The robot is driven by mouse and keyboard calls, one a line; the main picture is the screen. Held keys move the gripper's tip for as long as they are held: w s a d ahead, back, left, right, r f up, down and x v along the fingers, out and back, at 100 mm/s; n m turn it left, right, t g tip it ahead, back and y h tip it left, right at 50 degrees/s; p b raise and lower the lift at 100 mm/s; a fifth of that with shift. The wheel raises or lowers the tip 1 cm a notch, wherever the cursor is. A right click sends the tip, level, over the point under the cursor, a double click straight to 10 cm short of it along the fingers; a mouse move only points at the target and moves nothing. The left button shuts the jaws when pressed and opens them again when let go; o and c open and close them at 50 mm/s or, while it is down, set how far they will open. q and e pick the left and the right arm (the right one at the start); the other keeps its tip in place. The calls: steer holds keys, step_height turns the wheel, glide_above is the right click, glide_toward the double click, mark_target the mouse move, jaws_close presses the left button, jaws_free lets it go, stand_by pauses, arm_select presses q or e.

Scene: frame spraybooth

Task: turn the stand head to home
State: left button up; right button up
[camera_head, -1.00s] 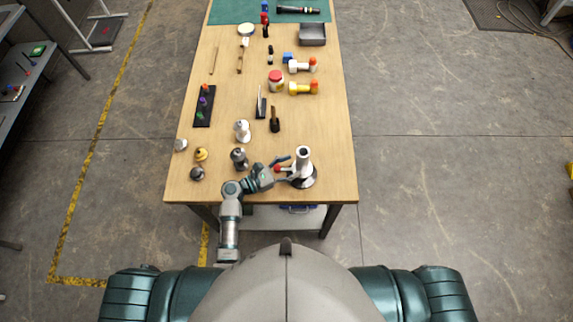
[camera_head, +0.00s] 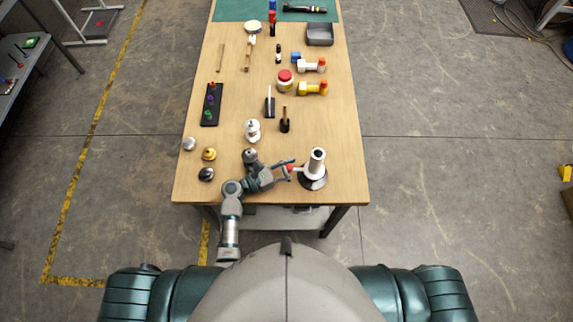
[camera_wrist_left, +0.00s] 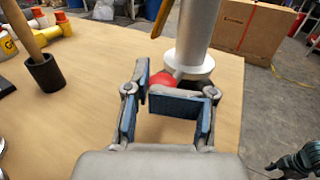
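The stand is a white upright column (camera_head: 316,162) on a dark round base (camera_head: 313,184) near the table's front right corner. A red knob (camera_head: 290,167) sticks out from its left side on a short arm. In the wrist view, the pale column (camera_wrist_left: 196,35) stands on a white collar, with the red knob (camera_wrist_left: 163,78) beside it. My left gripper (camera_head: 290,168) reaches in from the left. Part of the knob is hidden by the fingers.
A dark holder with a wooden handle (camera_head: 285,124) is behind the stand. Bare tabletop (camera_head: 345,140) lies right of the stand.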

arm_select(q)
steer(key=shift+o, duration=1.2)
steer(key=shift+s+d, duration=0.2)
steer(key=shift+d, duration=0.2)
steer(key=shift+s+d+r, duration=0.15)
steer(key=shift+d, duration=0.1)
steer(key=shift+a, duration=0.25)
steer(key=v, duration=1)
steer(key=shift+a, duration=0.35)
steer(key=shift+s+a, duration=0.15)
steer(key=shift+s, duration=0.1)
steer(key=shift+s+d, duration=0.1)
steer(key=shift+d, duration=0.2)
arm_select(e)
steer(key=shift+s+f, duration=0.15)
steer(key=shift+s, duration=0.05)
